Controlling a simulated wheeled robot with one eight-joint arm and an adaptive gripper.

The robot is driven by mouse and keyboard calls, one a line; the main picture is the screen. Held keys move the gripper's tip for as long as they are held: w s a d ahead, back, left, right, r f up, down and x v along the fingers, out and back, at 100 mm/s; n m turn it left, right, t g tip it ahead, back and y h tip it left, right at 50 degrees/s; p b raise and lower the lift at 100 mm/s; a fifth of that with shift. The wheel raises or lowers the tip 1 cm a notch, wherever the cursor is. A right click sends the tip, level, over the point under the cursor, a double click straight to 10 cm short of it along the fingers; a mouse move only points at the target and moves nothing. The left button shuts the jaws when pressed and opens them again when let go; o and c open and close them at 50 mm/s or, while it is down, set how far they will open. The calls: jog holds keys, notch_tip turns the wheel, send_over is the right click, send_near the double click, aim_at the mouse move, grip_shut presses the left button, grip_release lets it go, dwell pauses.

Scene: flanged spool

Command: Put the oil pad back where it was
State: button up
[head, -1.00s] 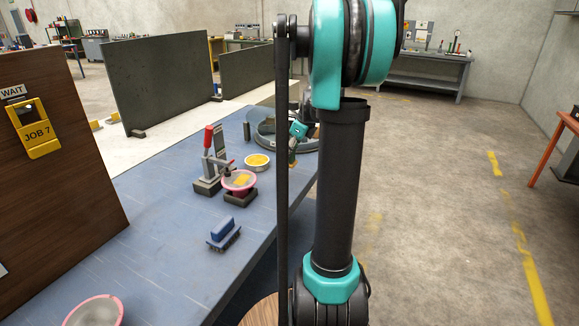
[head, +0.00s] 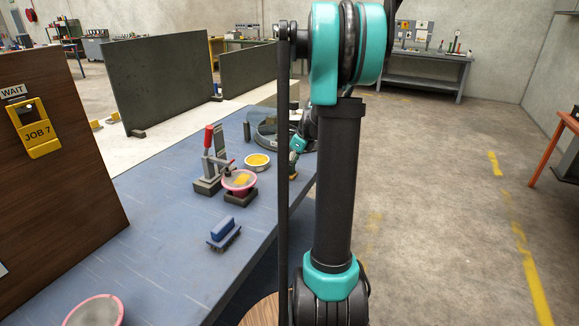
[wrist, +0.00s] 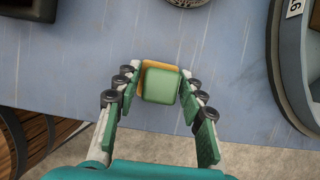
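The oil pad, as far as I can tell, is the green block with an orange-yellow layer under it (wrist: 161,86) in the wrist view. My gripper (wrist: 161,80) has its fingers on either side of this block and appears closed on it. In the head view my gripper (head: 298,150) is low over the right edge of the blue table, partly behind the black post. A small green and yellow bit shows below it. Whether the pad touches the table is unclear.
On the blue table (head: 170,215) are a yellow-filled tin (head: 257,161), a pink-rimmed bowl (head: 240,181), a red-handled clamp (head: 208,165), a blue brush (head: 223,233) and another pink-rimmed dish (head: 95,312). A large grey round piece (wrist: 284,60) is close right of my gripper.

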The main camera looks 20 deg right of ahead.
jog(key=shift+o, duration=0.4)
jog(key=shift+r, duration=0.25)
jog(key=v, duration=1.2)
jog(key=shift+f, duration=0.1)
jog(key=shift+c, duration=0.5)
